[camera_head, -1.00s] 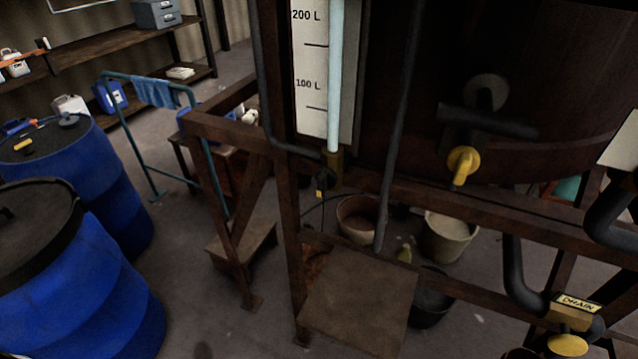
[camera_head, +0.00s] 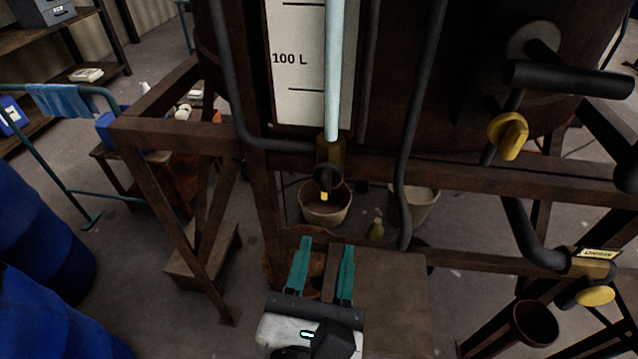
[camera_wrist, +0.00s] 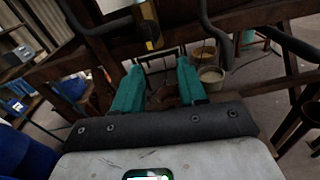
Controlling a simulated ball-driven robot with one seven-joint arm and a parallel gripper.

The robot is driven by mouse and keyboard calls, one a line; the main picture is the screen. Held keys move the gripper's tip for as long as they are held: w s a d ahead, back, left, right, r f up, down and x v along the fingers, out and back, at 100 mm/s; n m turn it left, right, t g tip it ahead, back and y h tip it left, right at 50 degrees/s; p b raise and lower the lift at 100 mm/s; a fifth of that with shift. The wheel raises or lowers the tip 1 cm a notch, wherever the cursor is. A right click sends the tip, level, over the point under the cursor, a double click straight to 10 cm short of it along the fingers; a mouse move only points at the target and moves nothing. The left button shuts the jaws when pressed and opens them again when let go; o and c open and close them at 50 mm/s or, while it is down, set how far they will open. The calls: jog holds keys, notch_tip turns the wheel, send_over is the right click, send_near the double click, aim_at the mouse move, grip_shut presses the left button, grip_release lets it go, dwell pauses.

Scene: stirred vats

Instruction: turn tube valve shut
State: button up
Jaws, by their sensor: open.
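The tube valve (camera_head: 328,158) is a brass body at the foot of the pale blue sight tube (camera_head: 334,70), in front of the vat frame. Its dark handle with a yellow tip (camera_head: 324,188) hangs below the body or points toward me; I cannot tell which. The brass body also shows at the top of the wrist view (camera_wrist: 149,28). My gripper (camera_head: 326,250) has two teal fingers, spread apart and empty, below the valve in the head view. In the wrist view the fingers (camera_wrist: 158,70) point toward the valve area without touching it.
A yellow-handled valve (camera_head: 509,136) and the drain valve (camera_head: 592,264) are at right. A rusty frame beam (camera_head: 470,180) crosses behind the tube valve. A dark hose (camera_head: 412,130) runs down right of it. Buckets (camera_head: 326,214) stand below, and blue drums (camera_head: 40,240) at left.

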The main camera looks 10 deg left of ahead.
aim_at(324, 188)
jog(key=shift+n+t, duration=0.3)
jog(key=shift+n, duration=0.3)
jog(key=w, duration=0.7)
jog(key=w+a+r+p, duration=0.1)
jog(key=w, duration=0.2)
jog(key=shift+w+r, duration=0.1)
jog(key=shift+w, duration=0.05)
grip_shut()
